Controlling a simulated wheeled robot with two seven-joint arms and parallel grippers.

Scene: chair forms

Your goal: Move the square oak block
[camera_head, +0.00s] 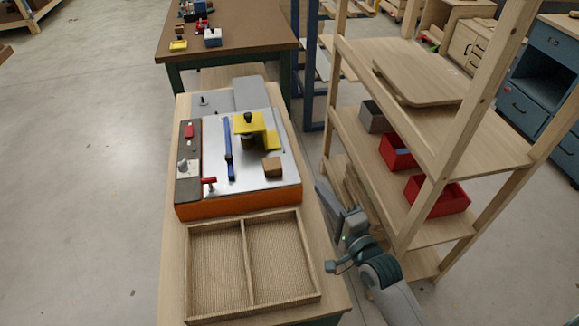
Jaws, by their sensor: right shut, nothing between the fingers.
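The square oak block (272,166) is a small brown cube. It sits on the metal top of the orange-sided machine (240,204), near its right front part. My right gripper (330,267) is at the right edge of the bench, beside the wooden tray and well apart from the block. It is shut and empty. My left gripper does not show.
A two-compartment wooden tray (246,262), empty, lies in front of the machine. A yellow part (249,123) and a blue bar (228,145) stand near the block. A wooden shelf (440,146) with red bins (437,197) rises close on the right.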

